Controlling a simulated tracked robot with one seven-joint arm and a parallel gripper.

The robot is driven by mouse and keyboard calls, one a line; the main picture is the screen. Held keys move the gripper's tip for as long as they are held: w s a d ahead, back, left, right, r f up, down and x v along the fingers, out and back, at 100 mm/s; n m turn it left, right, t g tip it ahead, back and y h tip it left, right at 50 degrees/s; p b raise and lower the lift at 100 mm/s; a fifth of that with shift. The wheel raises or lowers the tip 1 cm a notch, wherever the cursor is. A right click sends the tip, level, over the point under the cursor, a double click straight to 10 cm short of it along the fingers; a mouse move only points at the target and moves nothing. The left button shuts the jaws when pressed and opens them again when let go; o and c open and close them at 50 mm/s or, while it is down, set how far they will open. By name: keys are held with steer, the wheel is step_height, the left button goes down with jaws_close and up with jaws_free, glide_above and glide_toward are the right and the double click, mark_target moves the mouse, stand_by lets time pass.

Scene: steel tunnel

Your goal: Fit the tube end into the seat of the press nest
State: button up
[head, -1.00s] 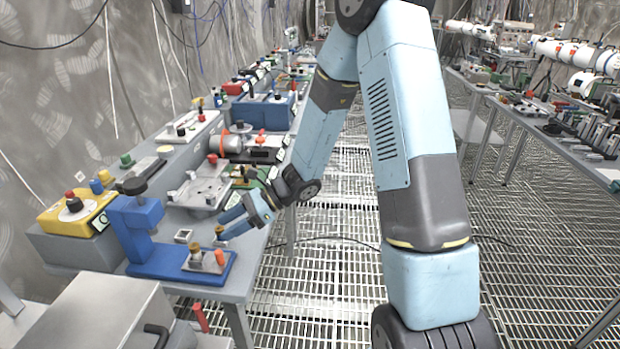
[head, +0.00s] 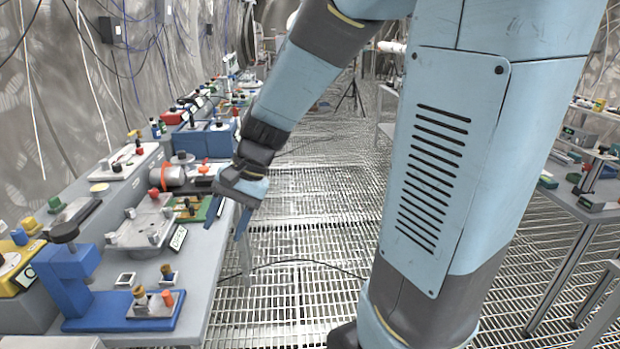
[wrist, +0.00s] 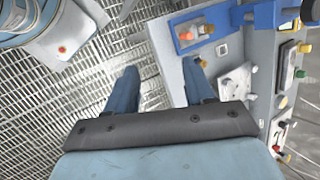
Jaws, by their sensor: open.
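The blue press (head: 70,268) stands on the near left bench. A grey block (head: 140,311) on its base carries a brass-topped piece (head: 138,291) and an orange-red piece (head: 168,298); I cannot tell which part is the seat. Another small brass-topped piece (head: 167,270) stands upright on the bench just behind the base. I cannot tell which piece is the tube. My gripper (head: 226,226) is open and empty at the bench's right edge, apart from these pieces. The wrist view shows its two spread fingers (wrist: 159,82) and the press (wrist: 270,14) at upper right.
A grey fixture plate (head: 140,230), a green board (head: 195,208) and a blue box (head: 203,140) stand farther along the bench. A small square frame (head: 125,280) lies by the press base.

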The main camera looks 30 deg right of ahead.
steer(key=s+d+r+n+t+h, duration=0.5)
steer(key=s+d+r, duration=0.4)
steer(key=d, duration=0.4)
steer(key=shift+s+r+n+t+h, duration=0.3)
steer(key=shift+s+r+t+h, duration=0.1)
steer(key=shift+r, duration=0.5)
